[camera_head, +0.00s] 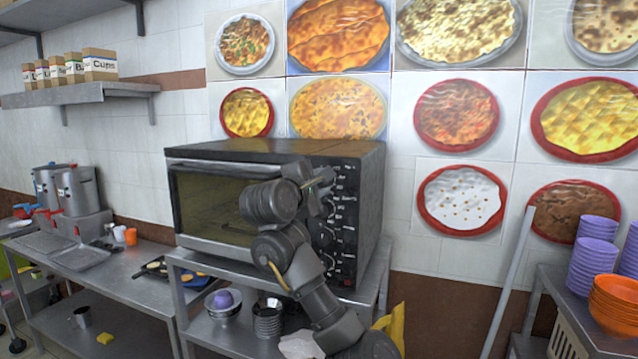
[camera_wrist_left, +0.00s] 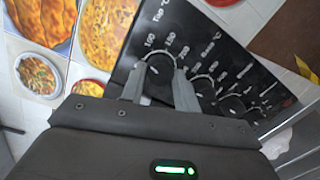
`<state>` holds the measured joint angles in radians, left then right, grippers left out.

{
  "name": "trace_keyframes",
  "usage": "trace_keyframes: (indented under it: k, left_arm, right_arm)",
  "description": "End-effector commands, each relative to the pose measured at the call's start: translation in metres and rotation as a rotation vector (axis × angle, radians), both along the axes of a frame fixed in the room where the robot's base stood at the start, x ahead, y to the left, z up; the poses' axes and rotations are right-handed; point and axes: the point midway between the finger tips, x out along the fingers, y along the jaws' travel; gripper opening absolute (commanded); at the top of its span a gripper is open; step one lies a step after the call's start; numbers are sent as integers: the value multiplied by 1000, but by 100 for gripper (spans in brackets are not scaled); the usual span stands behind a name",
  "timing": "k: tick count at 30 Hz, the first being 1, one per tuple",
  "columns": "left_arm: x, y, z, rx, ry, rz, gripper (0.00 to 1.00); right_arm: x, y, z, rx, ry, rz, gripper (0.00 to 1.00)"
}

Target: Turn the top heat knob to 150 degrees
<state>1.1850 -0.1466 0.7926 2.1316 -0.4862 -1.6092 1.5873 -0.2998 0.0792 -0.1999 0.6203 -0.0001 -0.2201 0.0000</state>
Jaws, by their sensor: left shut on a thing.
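The oven's black control panel (camera_wrist_left: 185,35) fills the middle of the left wrist view. The top heat knob (camera_wrist_left: 158,72) sits between my two left fingers, beside the marking "Top °C" and the numbers 100 and 150. My left gripper (camera_wrist_left: 159,64) is shut on this knob, a finger on each side. The knob's exact setting is hard to read. In the head view my left gripper (camera_head: 324,178) is at the upper part of the panel on the oven's right side, and it hides the top knob there. My right gripper is not in view.
The toaster oven (camera_head: 215,205) stands on a metal table. Lower knobs (camera_head: 328,236) run down the panel, close below my gripper. Bowls (camera_head: 223,303) sit on the shelf underneath. Purple bowls (camera_head: 593,250) and orange bowls (camera_head: 613,300) are stacked at the right.

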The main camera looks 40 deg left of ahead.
Motion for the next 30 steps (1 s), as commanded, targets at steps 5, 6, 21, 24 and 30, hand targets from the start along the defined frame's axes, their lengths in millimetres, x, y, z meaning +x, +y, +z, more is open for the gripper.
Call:
trace_keyframes:
  k: [5, 6, 21, 24, 30]
  left_arm:
    - [0, 0, -1, 158, 60, 1, 8]
    - [0, 0, -1, 195, 72, 0, 8]
    - [1, -1, -1, 640, 230, -1, 8]
    - [1, -1, -1, 723, 259, -2, 8]
    - [1, -1, -1, 866, 308, -2, 8]
  right_arm:
    - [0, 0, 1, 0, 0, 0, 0]
    - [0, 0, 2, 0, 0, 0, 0]
    - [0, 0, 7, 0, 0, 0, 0]
    - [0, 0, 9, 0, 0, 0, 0]
    - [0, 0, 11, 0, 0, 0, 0]
